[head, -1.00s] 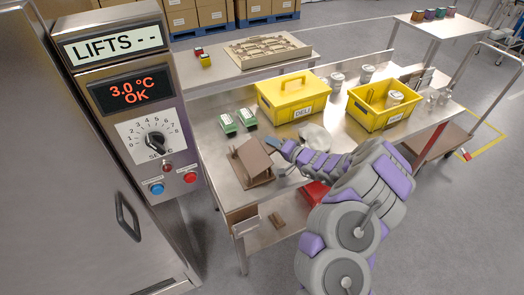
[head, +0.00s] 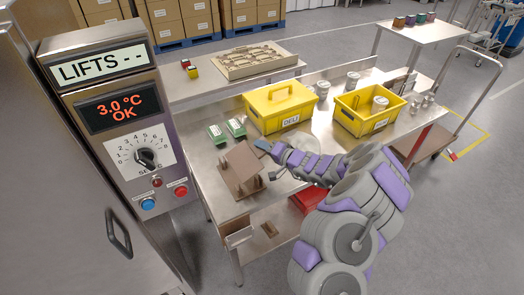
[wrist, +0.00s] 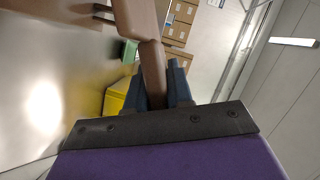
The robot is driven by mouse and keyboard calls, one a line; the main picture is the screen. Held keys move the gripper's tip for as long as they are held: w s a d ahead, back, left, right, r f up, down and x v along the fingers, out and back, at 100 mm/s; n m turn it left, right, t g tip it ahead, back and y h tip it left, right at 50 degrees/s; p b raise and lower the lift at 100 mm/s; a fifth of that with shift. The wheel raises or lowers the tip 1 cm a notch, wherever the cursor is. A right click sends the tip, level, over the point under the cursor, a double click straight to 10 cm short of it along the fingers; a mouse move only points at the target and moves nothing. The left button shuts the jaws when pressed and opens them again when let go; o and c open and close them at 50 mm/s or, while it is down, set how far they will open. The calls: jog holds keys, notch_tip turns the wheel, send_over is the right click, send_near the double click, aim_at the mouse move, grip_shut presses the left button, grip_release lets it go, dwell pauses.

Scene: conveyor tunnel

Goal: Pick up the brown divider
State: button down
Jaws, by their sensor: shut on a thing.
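The brown divider (head: 243,163) is a flat brown panel standing tilted at the left end of the steel table, over a brown slatted holder. In the wrist view, the divider (wrist: 151,72) runs up from between the dark blue fingers. My gripper (head: 263,146) reaches it from the right and is shut on it; the fingers also show in the wrist view (wrist: 158,82). I cannot tell whether the divider's lower edge is clear of the holder.
Two green-and-white blocks (head: 226,131) lie behind the divider. A steel cabinet with a dial panel (head: 141,158) stands close on the left.

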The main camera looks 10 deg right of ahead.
jog(key=s+d+p, duration=0.1)
jog(key=s, duration=0.6)
jog(key=s+d+r+p, duration=0.1)
jog(key=s+d, duration=0.1)
jog(key=s, duration=0.6)
jog(key=shift+s+d+r, duration=0.2)
jog(key=shift+d, duration=0.1)
jog(key=c, duration=1.6)
grip_release()
grip_shut()
